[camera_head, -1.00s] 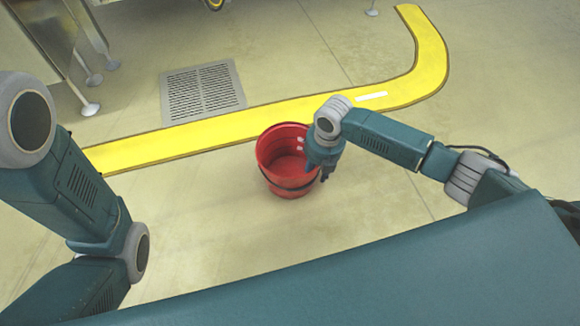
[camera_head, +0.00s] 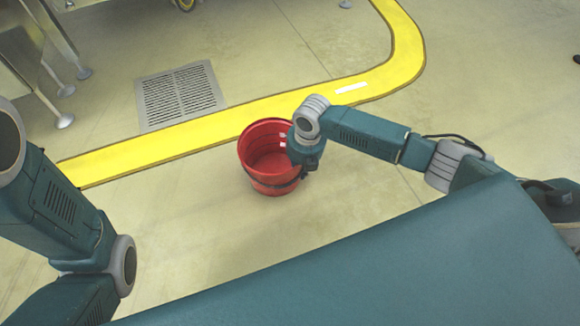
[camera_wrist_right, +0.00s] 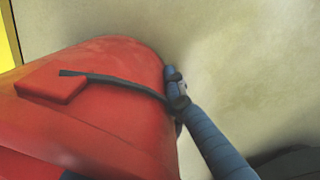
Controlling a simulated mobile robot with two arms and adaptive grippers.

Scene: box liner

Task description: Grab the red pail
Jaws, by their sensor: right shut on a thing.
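The red pail (camera_head: 262,172) is upright and empty near the middle of the head view, with its dark handle hanging down across its near side. My right gripper (camera_head: 307,170) is at the pail's right side, pointing down and shut on it at the handle. In the right wrist view the pail's red wall (camera_wrist_right: 110,125) fills the left half, and the dark handle (camera_wrist_right: 118,83) runs to my right gripper's fingers (camera_wrist_right: 177,92). I cannot tell whether the pail touches the floor. My left arm shows at the left, but its gripper is out of view.
A yellow floor stripe (camera_head: 195,137) runs just behind the pail and curves away at the right. A floor grate (camera_head: 180,95) lies behind the stripe. Metal furniture legs (camera_head: 63,119) stand at the far left. The floor around the pail is clear.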

